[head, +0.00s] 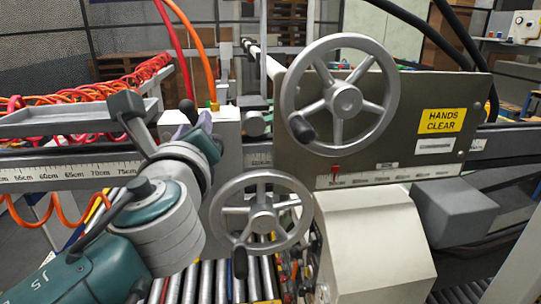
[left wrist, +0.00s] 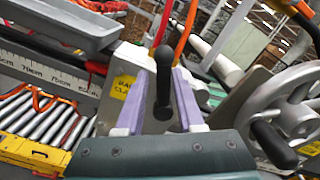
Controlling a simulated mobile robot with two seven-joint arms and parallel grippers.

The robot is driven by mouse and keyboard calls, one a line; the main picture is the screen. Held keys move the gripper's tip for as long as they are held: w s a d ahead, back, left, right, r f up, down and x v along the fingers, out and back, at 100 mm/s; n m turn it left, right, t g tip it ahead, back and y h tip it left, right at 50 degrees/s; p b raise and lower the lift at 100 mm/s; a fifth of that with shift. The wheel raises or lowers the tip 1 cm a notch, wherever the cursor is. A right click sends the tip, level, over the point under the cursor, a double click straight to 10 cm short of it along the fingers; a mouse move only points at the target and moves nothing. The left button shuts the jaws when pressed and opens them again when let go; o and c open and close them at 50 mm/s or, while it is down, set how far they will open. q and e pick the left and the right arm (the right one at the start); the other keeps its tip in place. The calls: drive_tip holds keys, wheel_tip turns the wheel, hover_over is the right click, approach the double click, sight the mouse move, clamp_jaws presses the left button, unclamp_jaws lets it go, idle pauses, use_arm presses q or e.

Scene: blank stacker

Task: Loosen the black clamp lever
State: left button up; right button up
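The black clamp lever (left wrist: 163,75) shows in the left wrist view as a black, rounded handle in front of a light grey block. My left gripper (left wrist: 163,90) has its two lavender fingers on either side of it, with a visible gap between them. Whether either finger touches the lever is hard to tell. In the head view the lever (head: 188,108) is a small dark shape by my left gripper (head: 193,122), at the grey block (head: 228,128) on the scale rail. My wrist hides the lever's lower part there. My right gripper is not in view.
A large handwheel (head: 345,101) stands right of the block before a plate with a yellow sign (head: 440,121). A second handwheel (head: 262,214) sits below, close to my left wrist. Red and orange hoses (head: 203,55) rise behind the block. A grey tray (head: 60,122) is at left.

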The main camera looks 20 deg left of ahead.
use_arm(q)
wheel_tip(320, 180, down, 4)
drive_tip(key=s+a+n+b, duration=0.1)
drive_tip(key=a+n+b, duration=0.1)
drive_tip(key=n+b, duration=0.75)
drive_tip(key=v, duration=0.9)
drive_tip(key=shift+s+n+p, duration=0.25)
drive_tip(key=shift+n+p, duration=0.05)
drive_tip(key=shift+n, duration=0.15)
drive_tip(key=shift+a+r, duration=0.1)
